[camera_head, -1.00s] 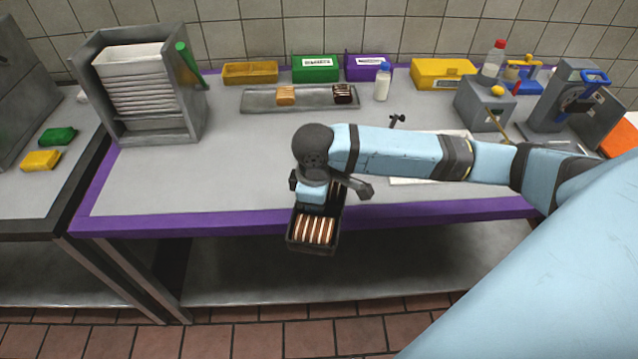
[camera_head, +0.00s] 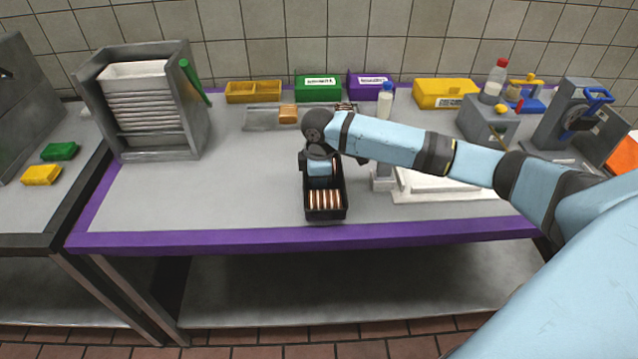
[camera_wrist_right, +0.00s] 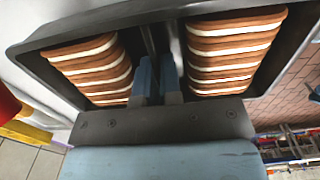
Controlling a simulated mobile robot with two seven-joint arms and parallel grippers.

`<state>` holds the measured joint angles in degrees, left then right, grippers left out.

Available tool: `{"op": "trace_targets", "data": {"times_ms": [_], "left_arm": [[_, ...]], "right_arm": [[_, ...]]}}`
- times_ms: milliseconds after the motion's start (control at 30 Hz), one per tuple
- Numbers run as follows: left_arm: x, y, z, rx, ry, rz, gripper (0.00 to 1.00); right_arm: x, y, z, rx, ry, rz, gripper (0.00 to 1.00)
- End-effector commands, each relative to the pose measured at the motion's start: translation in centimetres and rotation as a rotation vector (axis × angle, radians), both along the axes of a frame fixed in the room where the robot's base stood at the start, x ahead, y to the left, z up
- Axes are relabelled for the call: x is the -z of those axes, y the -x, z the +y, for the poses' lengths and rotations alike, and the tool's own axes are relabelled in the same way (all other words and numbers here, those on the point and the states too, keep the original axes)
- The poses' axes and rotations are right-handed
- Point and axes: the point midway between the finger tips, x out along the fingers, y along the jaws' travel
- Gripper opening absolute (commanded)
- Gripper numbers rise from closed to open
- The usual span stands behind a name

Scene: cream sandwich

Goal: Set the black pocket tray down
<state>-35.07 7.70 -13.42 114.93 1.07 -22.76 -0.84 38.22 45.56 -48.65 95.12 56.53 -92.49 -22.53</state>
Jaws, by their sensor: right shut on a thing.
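The black pocket tray (camera_head: 326,214) is in my right gripper (camera_head: 321,180), over the front middle part of the grey table in the head view. I cannot tell whether its underside touches the table. Its near pocket holds a row of brown and cream sandwiches (camera_head: 325,200). In the right wrist view the tray (camera_wrist_right: 28,62) shows two filled pockets, with sandwiches on the left (camera_wrist_right: 90,68) and on the right (camera_wrist_right: 230,50). My right gripper's fingers (camera_wrist_right: 157,75) are shut on the divider between the pockets. My arm hides the tray's far part in the head view. My left gripper is not in view.
The grey table (camera_head: 220,190) has a purple front edge (camera_head: 200,241) and free room left of the tray. A white board (camera_head: 450,190) lies to the right. A grey rack (camera_head: 145,100) stands at the left; yellow, green and purple bins line the back wall.

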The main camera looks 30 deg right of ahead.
Motion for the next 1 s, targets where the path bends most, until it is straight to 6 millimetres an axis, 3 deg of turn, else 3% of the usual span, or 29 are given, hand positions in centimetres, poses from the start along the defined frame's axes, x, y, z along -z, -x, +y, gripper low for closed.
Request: {"op": "trace_targets", "data": {"times_ms": [300, 600, 967, 1000], "left_arm": [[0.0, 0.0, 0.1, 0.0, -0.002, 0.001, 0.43], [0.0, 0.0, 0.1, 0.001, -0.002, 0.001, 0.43], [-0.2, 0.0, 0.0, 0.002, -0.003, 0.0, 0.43], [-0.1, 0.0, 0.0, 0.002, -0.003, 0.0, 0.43]], "right_arm": [[-0.1, -2.0, -1.2, 0.002, 0.001, -0.001, 0.0], [3.4, -1.9, -1.2, 0.0, 0.001, 0.001, 0.0], [3.7, -1.9, -1.2, 0.0, 0.001, -0.001, 0.0], [3.8, -1.9, -1.2, 0.0, 0.001, -0.001, 0.12]]}}
